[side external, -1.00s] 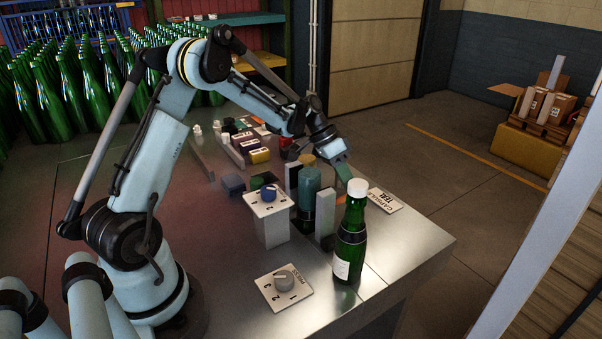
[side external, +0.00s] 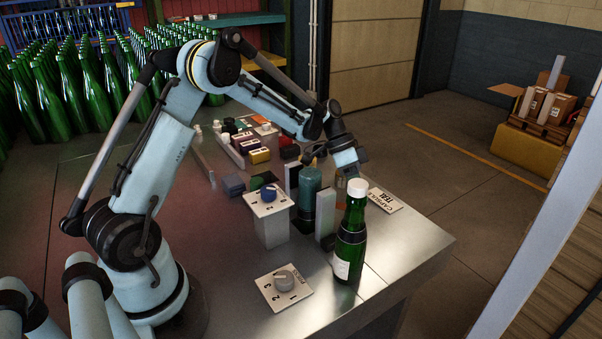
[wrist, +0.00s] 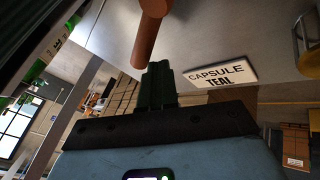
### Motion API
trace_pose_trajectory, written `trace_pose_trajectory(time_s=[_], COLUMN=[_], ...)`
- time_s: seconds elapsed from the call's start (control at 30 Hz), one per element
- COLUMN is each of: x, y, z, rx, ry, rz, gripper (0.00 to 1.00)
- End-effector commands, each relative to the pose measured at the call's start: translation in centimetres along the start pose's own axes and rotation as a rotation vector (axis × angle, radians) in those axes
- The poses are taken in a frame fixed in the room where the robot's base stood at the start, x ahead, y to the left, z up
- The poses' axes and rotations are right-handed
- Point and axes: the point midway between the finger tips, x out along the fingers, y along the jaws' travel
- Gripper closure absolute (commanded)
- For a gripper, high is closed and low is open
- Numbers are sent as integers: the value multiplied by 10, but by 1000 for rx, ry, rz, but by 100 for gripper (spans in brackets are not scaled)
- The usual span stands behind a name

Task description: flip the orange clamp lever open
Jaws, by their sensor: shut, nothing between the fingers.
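The orange-brown lever (wrist: 148,38) shows in the wrist view as a thick rod with a rounded end, just beyond my gripper's tips. I cannot tell whether they touch it. I cannot pick the lever out in the side view. My gripper (wrist: 159,68) has its dark green fingers together with nothing between them. In the side view my gripper (side external: 362,155) is above the table, close to the white cap of the green bottle (side external: 350,240) and right of the teal cylinder (side external: 309,178). The bottle stands upright.
A "CAPSULE TEAL" card (side external: 384,200) lies right of the bottle, also in the wrist view (wrist: 220,74). A blue-knobbed dial post (side external: 268,198) and a grey-knobbed dial plate (side external: 284,287) are to the left. A grey upright block (side external: 325,228) stands beside the bottle. The front right tabletop is clear.

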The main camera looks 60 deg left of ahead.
Motion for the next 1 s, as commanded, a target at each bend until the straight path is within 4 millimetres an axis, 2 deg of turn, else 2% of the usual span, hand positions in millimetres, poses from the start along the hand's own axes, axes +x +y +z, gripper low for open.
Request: trace_pose_trajectory(time_s=[0.2, 0.5, 1.0], x=[4, 7, 8], y=[11, 21, 24], z=[2, 6, 8], rx=[118, 111, 110], ry=[-55, -53, -52], rz=[56, 53, 52], gripper=[100, 100, 100])
